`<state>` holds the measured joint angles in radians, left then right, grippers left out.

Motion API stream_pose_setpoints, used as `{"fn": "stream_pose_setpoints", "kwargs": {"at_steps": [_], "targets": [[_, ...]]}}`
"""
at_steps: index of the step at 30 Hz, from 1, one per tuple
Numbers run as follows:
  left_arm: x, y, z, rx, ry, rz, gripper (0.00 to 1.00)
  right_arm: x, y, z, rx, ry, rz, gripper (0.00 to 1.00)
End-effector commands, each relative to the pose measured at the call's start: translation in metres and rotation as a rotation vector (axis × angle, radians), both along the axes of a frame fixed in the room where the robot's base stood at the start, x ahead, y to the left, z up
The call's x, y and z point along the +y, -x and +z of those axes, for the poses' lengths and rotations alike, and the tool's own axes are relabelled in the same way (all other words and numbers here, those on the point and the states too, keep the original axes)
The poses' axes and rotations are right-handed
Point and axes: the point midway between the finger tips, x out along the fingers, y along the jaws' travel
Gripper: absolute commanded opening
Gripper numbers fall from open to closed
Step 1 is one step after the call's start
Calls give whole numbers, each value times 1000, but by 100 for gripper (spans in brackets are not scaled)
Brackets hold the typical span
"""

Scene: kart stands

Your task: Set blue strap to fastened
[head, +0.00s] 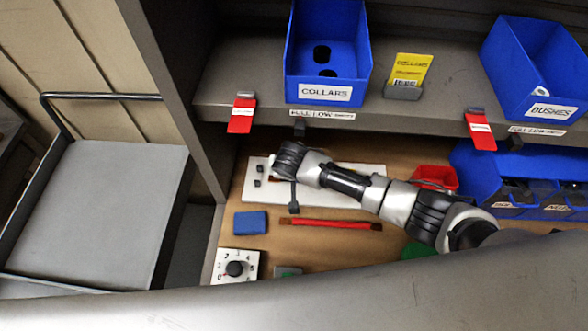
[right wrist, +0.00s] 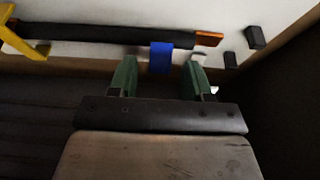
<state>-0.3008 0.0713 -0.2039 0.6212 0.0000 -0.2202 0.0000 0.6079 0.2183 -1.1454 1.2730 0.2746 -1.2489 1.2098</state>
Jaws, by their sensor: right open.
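In the right wrist view, the blue strap (right wrist: 161,58) is a short band at a long black bar (right wrist: 100,33) on a white board (right wrist: 285,14). Its lower end hangs free of the bar as far as I can see; whether it is fastened I cannot tell. My right gripper (right wrist: 160,78) has two green fingers, open, with the strap's lower end in line with the gap between them. I cannot tell if they touch it. In the head view, my right arm (head: 345,180) reaches over the white board (head: 335,198) and hides much of it. My left gripper is out of view.
The black bar has an orange end (right wrist: 208,39); a yellow piece (right wrist: 24,42) is at left. Dark pegs (right wrist: 255,38) stand at right. A shelf with blue bins (head: 328,60) overhangs the bench. A blue block (head: 250,222), red strip (head: 330,224) and dial (head: 235,267) lie nearby.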

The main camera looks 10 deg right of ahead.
Motion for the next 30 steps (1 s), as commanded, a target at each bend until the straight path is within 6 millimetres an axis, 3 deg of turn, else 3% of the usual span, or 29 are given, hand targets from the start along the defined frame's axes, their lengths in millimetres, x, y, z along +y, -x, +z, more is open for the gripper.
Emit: {"fn": "stream_pose_setpoints", "kwargs": {"at_steps": [14,24,30], "targets": [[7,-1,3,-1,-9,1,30,-1,-4,-11,0,0,0,49],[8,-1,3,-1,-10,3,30,-1,-4,-11,0,0,0,0],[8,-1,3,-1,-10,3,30,0,0,-14,-32,4,1,0]]}}
